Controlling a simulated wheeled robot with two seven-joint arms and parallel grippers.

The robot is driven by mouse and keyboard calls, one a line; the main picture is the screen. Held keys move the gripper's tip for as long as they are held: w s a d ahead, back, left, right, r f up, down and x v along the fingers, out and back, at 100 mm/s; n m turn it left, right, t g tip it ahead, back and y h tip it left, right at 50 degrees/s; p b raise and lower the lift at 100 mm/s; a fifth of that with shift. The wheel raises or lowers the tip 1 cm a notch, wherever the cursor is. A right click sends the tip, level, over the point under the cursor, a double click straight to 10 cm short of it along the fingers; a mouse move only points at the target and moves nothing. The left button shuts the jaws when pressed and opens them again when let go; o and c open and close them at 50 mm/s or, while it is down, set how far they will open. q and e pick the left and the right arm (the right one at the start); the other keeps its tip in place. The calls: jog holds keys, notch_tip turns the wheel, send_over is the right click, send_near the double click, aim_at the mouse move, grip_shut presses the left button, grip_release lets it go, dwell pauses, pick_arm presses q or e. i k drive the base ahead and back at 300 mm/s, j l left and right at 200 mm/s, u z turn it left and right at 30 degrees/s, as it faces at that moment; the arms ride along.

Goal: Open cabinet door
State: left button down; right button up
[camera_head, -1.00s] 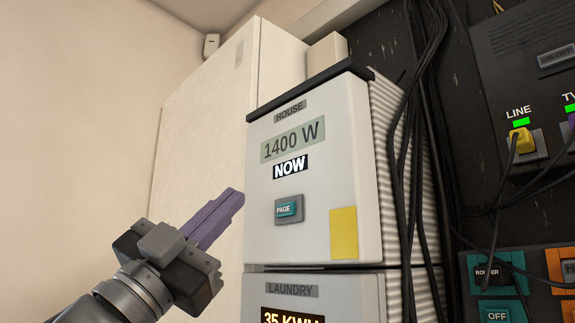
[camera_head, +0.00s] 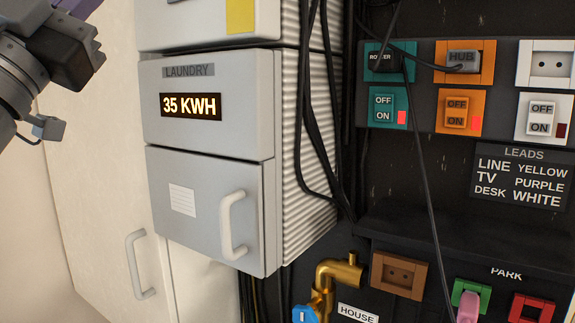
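A grey metal cabinet door (camera_head: 195,225) with a white paper label and a pale vertical handle (camera_head: 233,225) sits below the LAUNDRY display panel (camera_head: 190,104); it looks shut. A tall white cabinet door (camera_head: 95,170) stands at the left with its own pale handle (camera_head: 139,264) low down; it also looks shut. Which of the two the task means cannot be told. My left gripper (camera_head: 82,8) is at the top left, partly cut off by the picture edge, well above and left of both handles. Its fingertips are barely in frame. My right gripper is not in view.
Black cables (camera_head: 309,110) hang along the right side of the grey box. A dark wall board with switches, sockets and a LEADS sign (camera_head: 521,177) fills the right.

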aim_at(117, 264)
jog(key=k+j, duration=0.3)
jog(key=k, duration=0.15)
jog(key=k+j, duration=0.3)
jog(key=k, duration=0.15)
